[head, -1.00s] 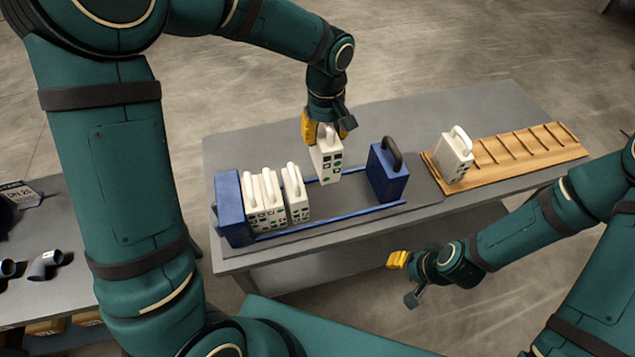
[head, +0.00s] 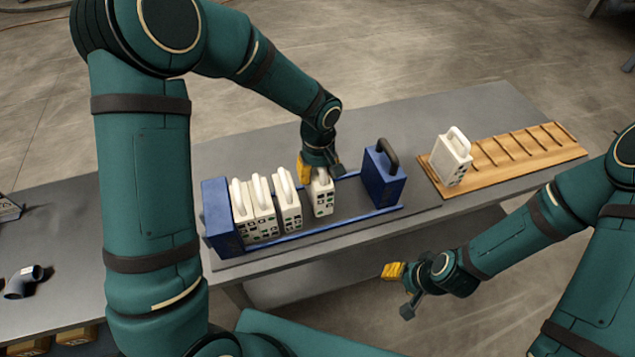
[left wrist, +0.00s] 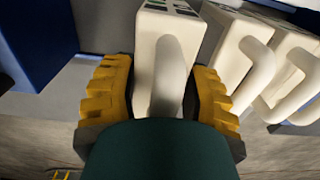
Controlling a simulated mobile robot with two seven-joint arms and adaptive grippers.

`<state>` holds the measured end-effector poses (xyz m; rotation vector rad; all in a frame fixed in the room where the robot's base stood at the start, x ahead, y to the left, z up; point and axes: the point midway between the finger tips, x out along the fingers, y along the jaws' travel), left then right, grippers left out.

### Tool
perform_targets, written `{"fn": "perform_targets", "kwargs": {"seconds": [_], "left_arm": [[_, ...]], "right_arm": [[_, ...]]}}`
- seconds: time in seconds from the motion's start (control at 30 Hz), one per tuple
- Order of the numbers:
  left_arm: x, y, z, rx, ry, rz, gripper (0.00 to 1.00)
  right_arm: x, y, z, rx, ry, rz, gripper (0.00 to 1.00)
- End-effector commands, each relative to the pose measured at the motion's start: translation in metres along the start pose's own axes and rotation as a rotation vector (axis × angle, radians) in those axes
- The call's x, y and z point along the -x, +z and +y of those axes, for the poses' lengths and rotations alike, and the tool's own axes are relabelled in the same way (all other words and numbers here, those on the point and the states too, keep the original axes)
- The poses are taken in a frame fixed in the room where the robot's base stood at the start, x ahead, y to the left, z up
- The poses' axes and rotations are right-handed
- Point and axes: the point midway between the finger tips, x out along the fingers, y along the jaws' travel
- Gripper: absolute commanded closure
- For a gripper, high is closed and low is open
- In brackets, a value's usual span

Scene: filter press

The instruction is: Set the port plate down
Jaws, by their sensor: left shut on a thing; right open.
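A white port plate (head: 322,198) with dark and green port marks stands upright low between the blue rails of the filter press, right of the other white plates. My left gripper (head: 319,170) is shut on its handle from above. In the left wrist view the handle (left wrist: 172,72) lies between the yellow fingers (left wrist: 160,95). Whether the plate's underside touches the rails cannot be told. Several white plates (head: 262,208) stand to its left against the blue end block (head: 221,218). My right gripper (head: 398,290) is open and empty in front of the table.
A blue plate with a black handle (head: 383,178) stands on the rails at the right, with a gap before it. One white plate (head: 452,158) stands in the slotted wooden rack (head: 530,150). A side table with a dark pipe elbow (head: 24,282) is at the left.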

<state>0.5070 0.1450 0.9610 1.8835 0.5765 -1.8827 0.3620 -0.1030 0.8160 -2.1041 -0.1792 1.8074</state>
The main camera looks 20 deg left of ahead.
Motion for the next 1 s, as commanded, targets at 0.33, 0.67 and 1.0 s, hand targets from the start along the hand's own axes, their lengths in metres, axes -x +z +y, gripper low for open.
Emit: {"fn": "perform_targets", "kwargs": {"seconds": [0.33, 0.67, 1.0], "left_arm": [[-0.035, 0.000, 0.000, 0.000, 0.000, 0.000, 0.96], [-0.038, 0.000, 0.000, 0.000, -0.001, 0.000, 0.46], [-0.036, 0.000, 0.000, 0.000, -0.001, -0.001, 0.40]], "right_arm": [[-0.004, 0.002, 0.001, 0.001, -0.001, -0.004, 0.53], [-0.006, 0.003, 0.003, 0.002, -0.001, -0.006, 0.53], [-0.005, 0.003, 0.002, 0.002, -0.001, -0.006, 0.53]]}}
